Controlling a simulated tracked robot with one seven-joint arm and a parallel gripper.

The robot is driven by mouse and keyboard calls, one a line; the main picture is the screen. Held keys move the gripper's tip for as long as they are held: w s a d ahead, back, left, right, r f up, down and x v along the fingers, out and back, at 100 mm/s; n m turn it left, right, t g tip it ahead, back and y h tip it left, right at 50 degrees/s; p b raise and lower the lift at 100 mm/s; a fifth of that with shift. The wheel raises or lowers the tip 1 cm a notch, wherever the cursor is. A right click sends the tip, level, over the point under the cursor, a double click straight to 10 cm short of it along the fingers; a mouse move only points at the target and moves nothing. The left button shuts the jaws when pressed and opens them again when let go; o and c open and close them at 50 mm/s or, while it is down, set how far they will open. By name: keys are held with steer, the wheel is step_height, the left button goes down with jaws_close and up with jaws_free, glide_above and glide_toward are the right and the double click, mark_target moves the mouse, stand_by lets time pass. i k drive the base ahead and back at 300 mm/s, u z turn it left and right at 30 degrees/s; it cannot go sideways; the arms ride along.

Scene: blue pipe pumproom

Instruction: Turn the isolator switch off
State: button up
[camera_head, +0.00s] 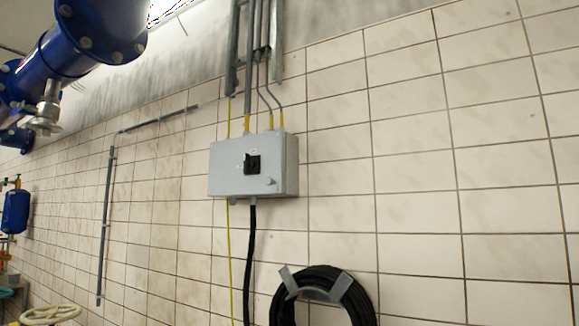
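The isolator switch (252,165) is a black rotary knob on the front of a grey wall box (225,172). The box is fixed to the tiled wall near the middle of the head view. The knob's handle looks roughly upright, but its labels are too small to read. A small light-grey knob or latch (269,181) sits to the lower right of the switch. My gripper is not in view, and nothing touches the switch.
Conduits (249,70) enter the box from above, and a black cable (251,260) hangs below. A coiled black hose (364,300) hangs on a bracket at lower right. Blue pipework (65,50) juts in at upper left. A cream handwheel (50,313) is at lower left.

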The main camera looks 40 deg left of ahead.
mark_target(248, 164)
steer(key=z, duration=0.2)
steer(key=i, duration=0.3)
steer(key=u, duration=2.3)
steer(key=i, duration=0.9)
steer(key=z, duration=0.2)
steer(key=k, duration=0.7)
steer(key=u, duration=0.2)
steer(key=i, duration=0.6)
steer(key=z, duration=0.05)
